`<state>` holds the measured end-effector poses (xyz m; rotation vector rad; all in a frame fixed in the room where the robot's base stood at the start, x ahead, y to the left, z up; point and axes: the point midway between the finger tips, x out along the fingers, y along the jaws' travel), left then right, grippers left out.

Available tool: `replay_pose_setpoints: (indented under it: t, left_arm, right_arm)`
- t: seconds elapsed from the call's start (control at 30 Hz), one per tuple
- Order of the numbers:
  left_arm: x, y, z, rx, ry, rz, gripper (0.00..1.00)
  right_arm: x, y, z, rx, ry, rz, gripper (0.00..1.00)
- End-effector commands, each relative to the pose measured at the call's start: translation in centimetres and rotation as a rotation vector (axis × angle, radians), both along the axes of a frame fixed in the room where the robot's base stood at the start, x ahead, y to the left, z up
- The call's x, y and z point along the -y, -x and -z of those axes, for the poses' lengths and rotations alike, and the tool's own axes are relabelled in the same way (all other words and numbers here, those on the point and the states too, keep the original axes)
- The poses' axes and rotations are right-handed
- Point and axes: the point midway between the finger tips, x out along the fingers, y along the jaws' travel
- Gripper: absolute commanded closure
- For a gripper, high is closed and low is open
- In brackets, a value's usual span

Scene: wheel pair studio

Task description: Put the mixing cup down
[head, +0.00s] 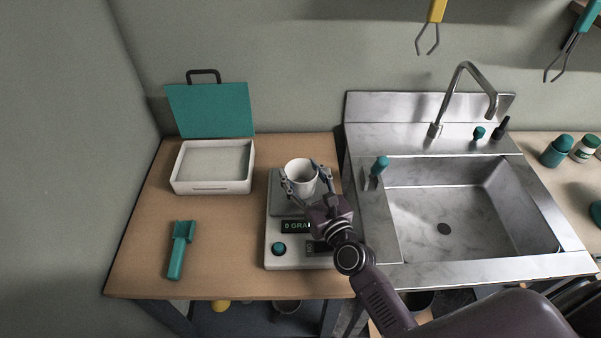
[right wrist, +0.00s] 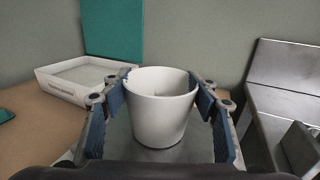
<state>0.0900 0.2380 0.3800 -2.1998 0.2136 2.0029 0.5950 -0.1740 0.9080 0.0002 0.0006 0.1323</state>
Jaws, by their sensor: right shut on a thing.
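The white mixing cup (head: 301,176) is upright over the metal plate of the kitchen scale (head: 279,205). My right gripper (head: 308,179) is shut on the cup, with one finger on each side of it. In the right wrist view the cup (right wrist: 160,112) stands between the blue finger pads of my right gripper (right wrist: 162,100), and its inside looks pale. The scale display (head: 296,226) reads "0 GRA", with the rest hidden by my gripper. I cannot tell whether the cup's base touches the plate. My left gripper is not in view.
An open white case (head: 212,187) with a teal lid (head: 211,110) stands left of the scale. A teal tool (head: 180,250) lies on the front left of the wooden table (head: 225,245). A steel sink (head: 465,210) with a tap is to the right.

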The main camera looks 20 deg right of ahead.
Motion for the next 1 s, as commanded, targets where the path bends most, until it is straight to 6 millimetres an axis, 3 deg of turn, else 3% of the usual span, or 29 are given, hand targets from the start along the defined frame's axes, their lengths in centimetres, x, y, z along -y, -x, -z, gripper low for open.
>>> replay_pose_setpoints:
  t: [0.17, 0.57, 1.0]
  left_arm:
    - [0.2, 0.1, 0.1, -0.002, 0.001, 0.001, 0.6]
    - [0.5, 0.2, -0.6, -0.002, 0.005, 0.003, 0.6]
    - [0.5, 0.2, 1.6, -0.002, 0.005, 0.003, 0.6]
  right_arm:
    - [0.0, 0.0, 0.1, 0.0, 0.0, 0.0, 0.28]
    - [0.0, 0.0, -0.6, 0.0, 0.002, 0.0, 0.27]
    - [1.0, 8.3, 0.1, -0.002, 0.002, -0.002, 0.27]
